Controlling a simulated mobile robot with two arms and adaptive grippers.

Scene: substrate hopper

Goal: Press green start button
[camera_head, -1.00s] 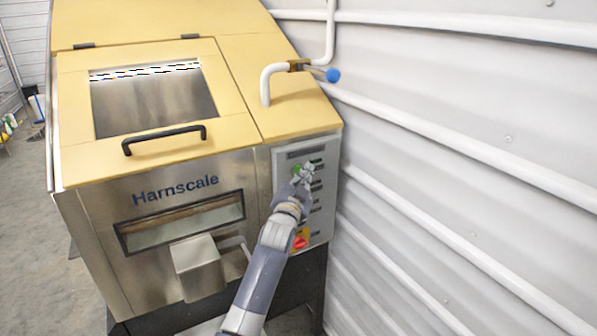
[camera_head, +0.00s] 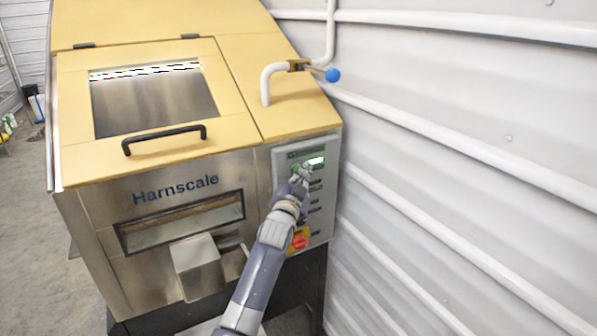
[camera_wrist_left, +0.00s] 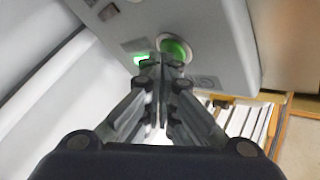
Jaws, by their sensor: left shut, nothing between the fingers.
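The grey control panel (camera_head: 318,216) is on the right front of the steel Harnscale machine (camera_head: 110,222). My left gripper (camera_head: 302,168) is shut and empty, with its fingertips at the upper part of the panel. In the left wrist view, the green start button (camera_wrist_left: 175,49) is round with a pale rim, right at the tips of the shut left gripper (camera_wrist_left: 161,62). The fingers cover its lower part; I cannot tell whether they touch it. A green light (camera_wrist_left: 141,60) glows beside the button; a bright green-white light (camera_head: 315,162) also shows in the head view. My right gripper is not in view.
A red rotary switch on a yellow plate (camera_head: 301,241) sits low on the panel. A white pipe with a blue-knobbed valve (camera_head: 332,75) rises above it. The ribbed white wall (camera_head: 440,190) stands close on the right. The hinged lid has a black handle (camera_head: 165,138).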

